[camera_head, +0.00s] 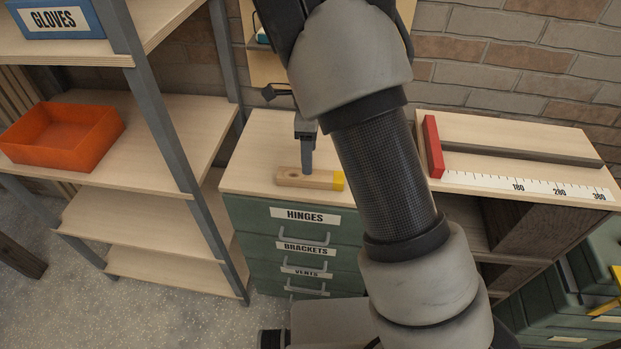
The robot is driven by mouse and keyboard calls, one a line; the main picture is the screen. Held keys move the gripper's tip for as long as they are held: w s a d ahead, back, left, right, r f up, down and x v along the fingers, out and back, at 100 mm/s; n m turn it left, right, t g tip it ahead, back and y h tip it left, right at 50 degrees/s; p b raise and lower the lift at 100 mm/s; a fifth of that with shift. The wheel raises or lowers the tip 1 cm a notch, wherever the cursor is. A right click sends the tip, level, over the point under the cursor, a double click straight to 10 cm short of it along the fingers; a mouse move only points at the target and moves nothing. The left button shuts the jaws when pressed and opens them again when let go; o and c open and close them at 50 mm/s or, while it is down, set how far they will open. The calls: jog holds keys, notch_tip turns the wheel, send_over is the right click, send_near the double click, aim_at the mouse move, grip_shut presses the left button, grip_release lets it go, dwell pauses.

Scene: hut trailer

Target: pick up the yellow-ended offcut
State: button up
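The yellow-ended offcut (322,180) is a short light-wood block lying flat on top of the green drawer cabinet, near its front edge. Its yellow end points right, and a darker oval mark shows near its left end. My gripper (308,170) points down at the middle of the offcut, its visible finger overlapping the block's upper edge in this view. Only one finger shows clearly, so I cannot tell how far apart the fingers are or whether they touch the wood. My arm hides the area to the right of the cabinet top.
Left stands a shelf unit with an orange bin (62,136) and a blue GLOVES box (56,18); its grey post (160,110) is near the cabinet. Right is a bench with a red-ended stop (433,147) and ruler (530,186). A brick wall is behind. The cabinet top (262,150) left of my gripper is clear.

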aim_at(311, 179)
jog(key=f, duration=0.7)
jog(key=shift+d+f, duration=0.2)
jog(key=shift+f, duration=0.05)
jog(key=c, duration=1.2)
jog(key=shift+r, duration=0.1)
